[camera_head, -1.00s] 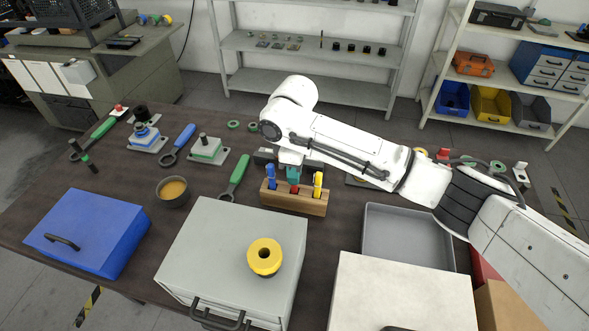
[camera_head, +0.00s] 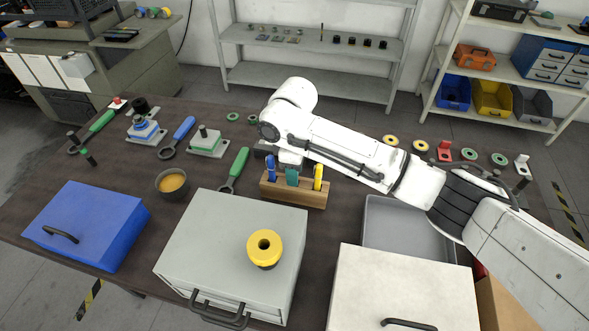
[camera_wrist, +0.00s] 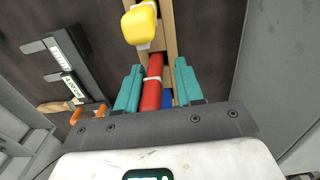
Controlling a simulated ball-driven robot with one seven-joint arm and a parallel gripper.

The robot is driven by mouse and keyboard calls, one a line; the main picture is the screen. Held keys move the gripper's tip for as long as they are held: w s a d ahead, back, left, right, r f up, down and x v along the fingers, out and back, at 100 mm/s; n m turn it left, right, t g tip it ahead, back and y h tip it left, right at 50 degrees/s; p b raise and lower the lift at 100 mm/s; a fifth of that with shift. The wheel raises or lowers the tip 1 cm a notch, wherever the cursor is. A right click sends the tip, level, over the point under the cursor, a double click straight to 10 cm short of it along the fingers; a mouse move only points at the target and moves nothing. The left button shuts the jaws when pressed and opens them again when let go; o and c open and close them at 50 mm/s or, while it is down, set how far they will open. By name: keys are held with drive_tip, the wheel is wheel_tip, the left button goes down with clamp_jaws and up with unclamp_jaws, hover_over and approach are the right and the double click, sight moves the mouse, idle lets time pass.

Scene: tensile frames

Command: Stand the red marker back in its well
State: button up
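The wooden block (camera_head: 293,197) stands mid-table with a blue marker (camera_head: 271,166) at its left and a yellow marker (camera_head: 318,176) at its right. My gripper (camera_head: 292,177) is low over the middle of the block. In the wrist view, the red marker (camera_wrist: 152,88) with a white band lies between my two teal fingers (camera_wrist: 157,88), at the block's middle. A gap shows between it and the right finger, so the gripper looks open around it. The fingers hide the red marker in the head view. I cannot tell how deep it sits in its well.
A grey case (camera_head: 222,235) with a yellow spool (camera_head: 264,247) on it stands in front of the block. A grey tray (camera_head: 400,228) and a white case (camera_head: 400,285) are at right. A green-handled wrench (camera_head: 238,165) and a bowl (camera_head: 172,183) are at left.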

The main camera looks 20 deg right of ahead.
drive_tip(key=shift+o, duration=0.5)
wheel_tip(320, 180, up, 6)
drive_tip(key=shift+p, duration=1.15)
drive_tip(key=shift+f+b, duration=0.1)
drive_tip(key=shift+b, duration=0.65)
